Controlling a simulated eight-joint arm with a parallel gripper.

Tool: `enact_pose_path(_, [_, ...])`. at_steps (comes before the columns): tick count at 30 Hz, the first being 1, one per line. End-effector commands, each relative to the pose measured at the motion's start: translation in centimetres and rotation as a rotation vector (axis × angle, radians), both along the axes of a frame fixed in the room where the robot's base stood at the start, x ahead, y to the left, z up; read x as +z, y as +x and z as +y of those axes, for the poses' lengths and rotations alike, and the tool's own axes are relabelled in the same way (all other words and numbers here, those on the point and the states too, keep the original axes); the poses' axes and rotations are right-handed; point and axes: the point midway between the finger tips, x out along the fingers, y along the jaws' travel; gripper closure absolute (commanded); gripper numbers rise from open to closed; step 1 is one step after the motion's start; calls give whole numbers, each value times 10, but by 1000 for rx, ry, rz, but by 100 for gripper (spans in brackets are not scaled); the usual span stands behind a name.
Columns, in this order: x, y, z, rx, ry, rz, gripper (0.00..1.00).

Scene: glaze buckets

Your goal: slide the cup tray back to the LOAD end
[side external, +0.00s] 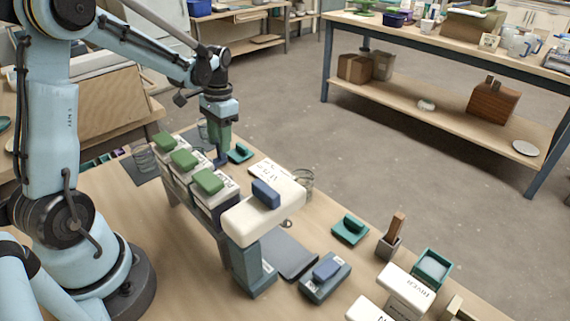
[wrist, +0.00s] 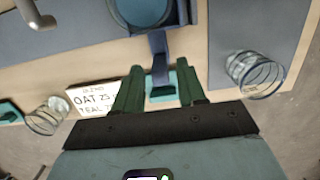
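My gripper (side external: 220,150) points down behind the row of white blocks with green knobs in the side view. In the wrist view its two green fingers (wrist: 160,80) stand apart, one on each side of a blue-grey upright handle (wrist: 159,58), with gaps showing. The handle seems joined to a dark tray edge (wrist: 184,14) around a round blue cup (wrist: 144,10), cut off by the top of the picture. A teal piece (wrist: 161,92) shows below, between the fingers. Most of the tray is hidden in the side view. I cannot make out a LOAD mark.
A card reading OAT and TEAL (wrist: 93,98) lies left of the fingers. Clear glasses stand left (wrist: 47,117) and right (wrist: 254,72). A teal block (side external: 240,153) is close beside my gripper. A white-topped post (side external: 249,222) and green-knobbed blocks (side external: 207,182) crowd the near side.

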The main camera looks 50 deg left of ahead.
Motion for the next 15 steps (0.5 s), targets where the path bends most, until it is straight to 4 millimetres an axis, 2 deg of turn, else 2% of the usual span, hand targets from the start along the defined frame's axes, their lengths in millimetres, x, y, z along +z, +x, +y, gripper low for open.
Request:
enact_pose_path(8, [1,-1,0,1,0,2,60])
enact_pose_path(15, [23,-1,0,1,0,3,60])
